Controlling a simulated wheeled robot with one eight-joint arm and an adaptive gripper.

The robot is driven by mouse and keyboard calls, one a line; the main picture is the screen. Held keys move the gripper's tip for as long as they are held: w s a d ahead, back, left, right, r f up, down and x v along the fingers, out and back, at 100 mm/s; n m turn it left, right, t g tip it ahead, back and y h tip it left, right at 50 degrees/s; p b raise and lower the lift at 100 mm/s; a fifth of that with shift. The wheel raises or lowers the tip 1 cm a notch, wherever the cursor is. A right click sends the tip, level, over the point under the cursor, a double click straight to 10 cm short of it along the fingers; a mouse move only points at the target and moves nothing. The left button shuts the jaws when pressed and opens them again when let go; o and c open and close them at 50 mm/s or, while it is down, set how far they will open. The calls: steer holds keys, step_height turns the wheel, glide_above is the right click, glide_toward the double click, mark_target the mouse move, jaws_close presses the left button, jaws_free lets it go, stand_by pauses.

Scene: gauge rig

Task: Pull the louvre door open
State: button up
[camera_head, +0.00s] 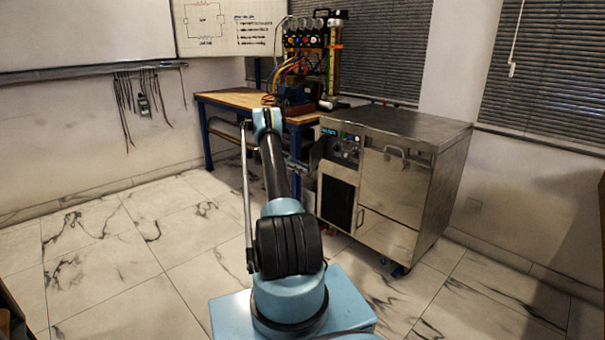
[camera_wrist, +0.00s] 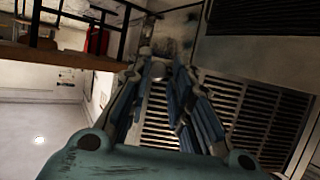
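The louvre door (camera_head: 335,203) is a dark slatted panel low on the left front of the steel cabinet. It looks shut. In the wrist view the dark louvre slats (camera_wrist: 245,112) fill the right and centre, partly hidden behind my fingers. My gripper (camera_wrist: 160,72) has its two fingers apart in front of the slats, which show through the gap. A pale round piece lies between the fingertips; I cannot tell whether it is part of the door or whether they touch it. In the head view my arm hides most of the gripper.
The steel cabinet (camera_head: 408,122) has a plain steel door with a handle on its right front. A blue-legged workbench (camera_head: 235,98) with hoses and gauges stands behind it to the left. Marble floor (camera_head: 110,250) is clear to the left.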

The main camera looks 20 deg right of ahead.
mark_target(314, 154)
steer(key=o, duration=0.3)
steer(key=shift+d, duration=0.2)
steer(key=shift+a, duration=0.1)
step_height(314, 154, up, 10)
steer(key=shift+w+f, duration=0.1)
stand_by(0.3)
